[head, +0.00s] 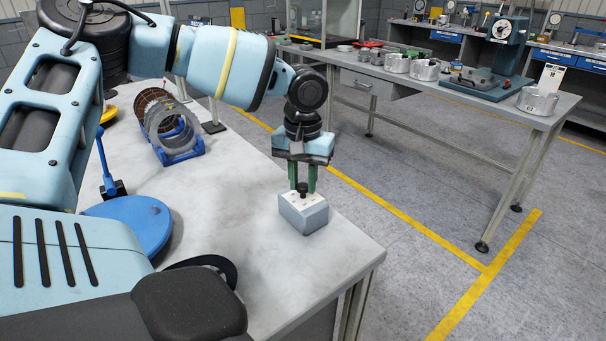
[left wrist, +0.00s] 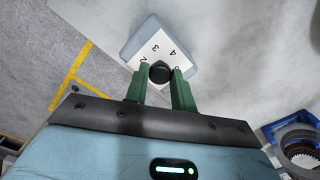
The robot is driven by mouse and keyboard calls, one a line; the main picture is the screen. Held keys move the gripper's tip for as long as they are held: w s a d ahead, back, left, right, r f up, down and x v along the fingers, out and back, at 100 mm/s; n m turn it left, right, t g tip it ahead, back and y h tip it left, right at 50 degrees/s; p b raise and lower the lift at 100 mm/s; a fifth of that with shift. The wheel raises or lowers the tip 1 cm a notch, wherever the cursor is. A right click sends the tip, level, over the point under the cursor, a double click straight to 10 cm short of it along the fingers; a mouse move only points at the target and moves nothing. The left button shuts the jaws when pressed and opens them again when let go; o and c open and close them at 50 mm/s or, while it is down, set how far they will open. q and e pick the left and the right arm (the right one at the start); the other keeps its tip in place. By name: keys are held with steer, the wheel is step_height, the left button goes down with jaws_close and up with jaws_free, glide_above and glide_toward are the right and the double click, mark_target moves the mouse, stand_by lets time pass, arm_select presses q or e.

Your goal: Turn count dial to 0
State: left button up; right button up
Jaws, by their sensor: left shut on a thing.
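The count dial is a small grey-blue box (head: 303,214) with a white top face and a black knob (head: 302,188). It stands on the grey table near its right edge. My left gripper (head: 303,183) points down over it, its green fingers shut on the black knob. In the left wrist view the knob (left wrist: 160,72) sits between the two fingertips (left wrist: 161,75). The digits 2, 3 and 4 show on the white face (left wrist: 157,53). The fingers and knob cover other marks, so the setting cannot be read. My right gripper is not in view.
A blue rack with ring discs (head: 175,130) stands further back on the table (head: 270,275). A round blue plate (head: 135,222) lies to the left. The table around the box is clear. A second bench (head: 455,100) with metal parts is across the marked floor.

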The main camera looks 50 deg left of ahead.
mark_target(303, 186)
arm_select(q)
steer(key=shift+n, duration=1.2)
steer(key=shift+w, duration=0.1)
steer(key=o, duration=1)
steer(key=shift+r, duration=3.95)
steer(key=shift+f, duration=0.1)
